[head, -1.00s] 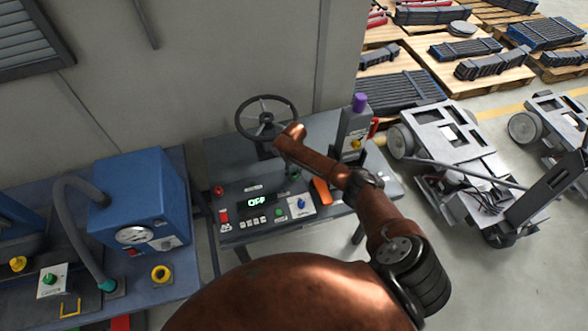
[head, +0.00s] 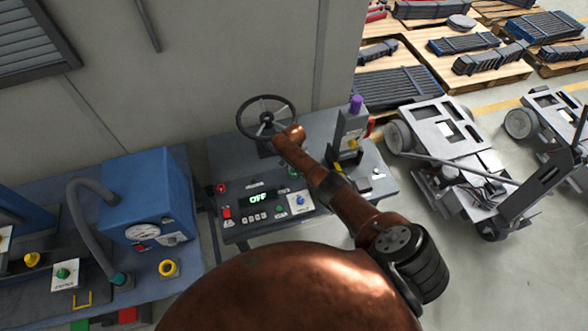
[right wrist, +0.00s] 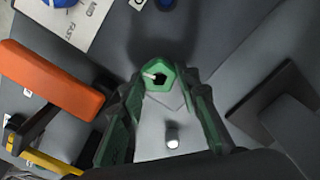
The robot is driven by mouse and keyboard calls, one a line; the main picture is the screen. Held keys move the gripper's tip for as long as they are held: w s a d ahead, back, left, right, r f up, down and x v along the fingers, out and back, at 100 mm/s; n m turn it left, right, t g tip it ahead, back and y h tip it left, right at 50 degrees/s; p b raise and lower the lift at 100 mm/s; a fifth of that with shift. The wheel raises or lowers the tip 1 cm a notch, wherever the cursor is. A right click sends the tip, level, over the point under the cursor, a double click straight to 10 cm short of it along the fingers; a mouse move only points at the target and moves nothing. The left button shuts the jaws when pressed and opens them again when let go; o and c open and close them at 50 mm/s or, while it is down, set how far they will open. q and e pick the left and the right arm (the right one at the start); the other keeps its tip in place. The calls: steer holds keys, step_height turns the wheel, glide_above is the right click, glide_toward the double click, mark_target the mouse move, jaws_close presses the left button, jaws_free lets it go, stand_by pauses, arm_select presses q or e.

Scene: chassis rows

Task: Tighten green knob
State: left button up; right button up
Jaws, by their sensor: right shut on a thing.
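The green knob (right wrist: 159,77) is a faceted knob with a dark hollow centre and a small white mark, upper middle in the right wrist view. My right gripper (right wrist: 160,88) is shut on it, one finger on each side, over a grey console surface. The arm hides most of my right gripper and the knob there. My left gripper is not in view.
An orange handle (right wrist: 52,80) and a blue knob (right wrist: 57,3) are close by. A handwheel (head: 267,118) stands behind the console, and a purple-topped post (head: 356,104) to its right. A blue machine (head: 150,200) is on the left bench. Wheeled chassis (head: 445,150) stand at right.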

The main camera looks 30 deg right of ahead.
mark_target(294, 171)
steer(key=shift+w+d+r+m+p, duration=0.1)
steer(key=shift+r+m+p, duration=0.05)
steer(key=shift+m, duration=0.45)
steer(key=shift+w+r+m+p, duration=0.1)
steer(key=shift+m+p, duration=0.05)
steer(key=shift+m, duration=0.45)
steer(key=o, duration=0.8)
steer(key=shift+r, duration=0.1)
steer(key=o, duration=0.4)
steer(key=shift+s, duration=0.15)
steer(key=shift+c, duration=0.2)
steer(key=shift+f, duration=0.2)
step_height(294, 171, up, 12)
steer(key=shift+r, duration=0.1)
